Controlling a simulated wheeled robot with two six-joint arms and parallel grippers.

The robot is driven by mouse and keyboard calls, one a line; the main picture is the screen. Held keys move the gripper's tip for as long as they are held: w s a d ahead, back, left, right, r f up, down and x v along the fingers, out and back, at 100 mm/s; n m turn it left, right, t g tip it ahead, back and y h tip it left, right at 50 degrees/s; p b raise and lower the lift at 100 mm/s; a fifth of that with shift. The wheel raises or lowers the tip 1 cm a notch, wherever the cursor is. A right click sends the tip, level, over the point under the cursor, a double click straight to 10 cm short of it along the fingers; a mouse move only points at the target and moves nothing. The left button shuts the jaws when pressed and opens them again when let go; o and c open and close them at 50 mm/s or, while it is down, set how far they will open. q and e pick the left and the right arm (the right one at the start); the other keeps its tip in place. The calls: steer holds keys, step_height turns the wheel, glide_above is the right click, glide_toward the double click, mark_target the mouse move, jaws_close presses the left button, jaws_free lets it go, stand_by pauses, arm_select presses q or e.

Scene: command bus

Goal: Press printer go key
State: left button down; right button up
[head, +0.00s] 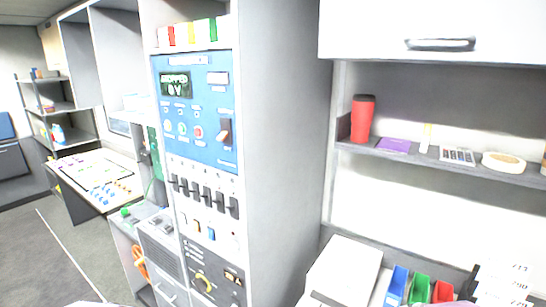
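A pale box-shaped device (345,268), which looks like the printer, stands on the counter at the bottom middle-right of the head view. Its lower part is cut off by the picture's bottom edge. I cannot make out a go key on it. Neither my left nor my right gripper is in view.
A tall cabinet with a blue control panel (209,142) and black switches (204,194) stands left of the device. Blue, green and red bins (420,290) stand right of it. A shelf above holds a red tumbler (362,119) and a calculator (457,156). Floor (40,250) is clear at left.

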steer(key=shift+s, duration=0.15)
jaws_close()
stand_by(1.5)
